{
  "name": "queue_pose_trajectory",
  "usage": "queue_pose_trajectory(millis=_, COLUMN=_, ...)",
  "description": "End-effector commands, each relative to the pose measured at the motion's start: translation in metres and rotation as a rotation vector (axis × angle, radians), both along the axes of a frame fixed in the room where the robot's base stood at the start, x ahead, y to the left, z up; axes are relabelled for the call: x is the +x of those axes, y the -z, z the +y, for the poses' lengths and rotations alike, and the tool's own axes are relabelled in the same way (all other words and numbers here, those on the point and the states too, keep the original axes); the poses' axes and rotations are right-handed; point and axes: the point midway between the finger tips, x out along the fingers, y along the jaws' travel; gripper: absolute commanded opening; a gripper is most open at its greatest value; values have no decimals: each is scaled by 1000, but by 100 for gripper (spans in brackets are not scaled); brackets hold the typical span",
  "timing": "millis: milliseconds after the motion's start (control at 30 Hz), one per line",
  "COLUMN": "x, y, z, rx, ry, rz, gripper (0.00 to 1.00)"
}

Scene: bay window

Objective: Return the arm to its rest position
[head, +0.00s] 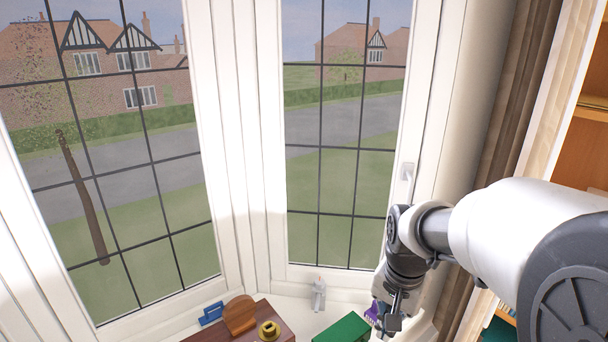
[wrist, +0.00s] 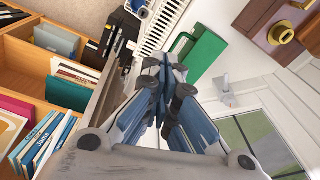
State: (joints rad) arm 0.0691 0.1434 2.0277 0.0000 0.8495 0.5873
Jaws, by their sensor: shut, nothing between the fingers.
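My gripper (head: 393,322) hangs at the end of my arm in the lower right of the head view, in front of the right window frame. It points down over the sill corner. In the wrist view my gripper (wrist: 163,95) fills the middle, its fingers together with nothing between them. My arm comes in from the right edge of the head view and is bent at the wrist.
The wrist view shows bookshelves (wrist: 32,55).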

Motion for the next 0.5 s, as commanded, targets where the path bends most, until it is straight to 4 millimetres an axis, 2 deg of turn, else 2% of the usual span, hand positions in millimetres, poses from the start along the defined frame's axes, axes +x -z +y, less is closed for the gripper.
queue_pose_trajectory(millis=100, x=-41, y=-15, z=8, rx=-23, ry=-133, rz=-65, gripper=0)
queue_pose_trajectory(millis=233, x=-87, y=-23, z=16, rx=-54, ry=-278, rz=-127, gripper=0)
queue_pose_trajectory(millis=400, x=-145, y=-16, z=23, rx=-104, ry=-458, rz=-203, gripper=0)
queue_pose_trajectory(millis=500, x=-170, y=-7, z=25, rx=-131, ry=-539, rz=-236, gripper=0)
